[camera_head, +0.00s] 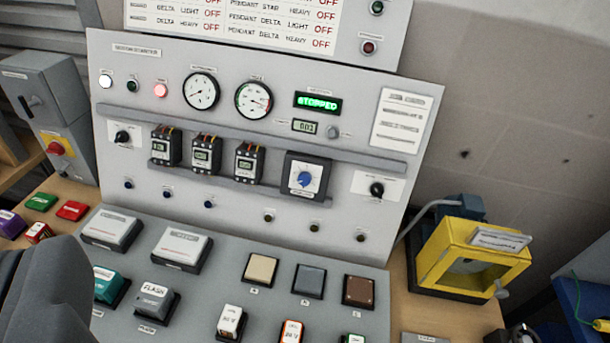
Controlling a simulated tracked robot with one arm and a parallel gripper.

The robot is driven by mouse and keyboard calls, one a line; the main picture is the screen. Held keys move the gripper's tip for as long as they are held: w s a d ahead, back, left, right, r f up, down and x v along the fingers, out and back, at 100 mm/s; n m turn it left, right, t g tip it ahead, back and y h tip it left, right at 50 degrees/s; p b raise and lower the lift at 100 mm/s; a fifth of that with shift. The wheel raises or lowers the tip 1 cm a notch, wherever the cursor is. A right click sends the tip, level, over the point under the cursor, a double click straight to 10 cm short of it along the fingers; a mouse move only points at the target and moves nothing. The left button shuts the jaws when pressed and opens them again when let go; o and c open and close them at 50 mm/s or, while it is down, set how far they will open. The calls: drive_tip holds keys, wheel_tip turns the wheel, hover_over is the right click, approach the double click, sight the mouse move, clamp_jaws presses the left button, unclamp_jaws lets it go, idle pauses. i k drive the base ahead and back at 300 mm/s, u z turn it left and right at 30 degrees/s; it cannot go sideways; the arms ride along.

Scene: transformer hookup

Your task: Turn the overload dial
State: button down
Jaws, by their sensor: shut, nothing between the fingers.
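The overload dial is most likely the blue knob (305,179) with a white face on a dark square unit (294,191). The unit sits on the lower rail of the upright grey panel (225,75), right of the contactors. The knob's small label is too small to read. My gripper's fingers do not show in this view. A dark grey rounded part at the lower left edge seems to be mine, and nothing of mine touches the dial.
Several contactors (206,154) sit left of the dial unit. Black knobs (122,137) flank the rail on both sides. A green display (318,103) reads STOPPED. Below is a sloped grey desk (220,275) with several buttons. A yellow guarded machine (472,257) stands at right.

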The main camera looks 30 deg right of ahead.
sight(304, 178)
drive_tip(key=z, duration=0.45)
drive_tip(key=k, duration=1.05)
drive_tip(key=z, duration=1)
drive_tip(key=i, duration=0.85)
drive_tip(key=u, duration=0.2)
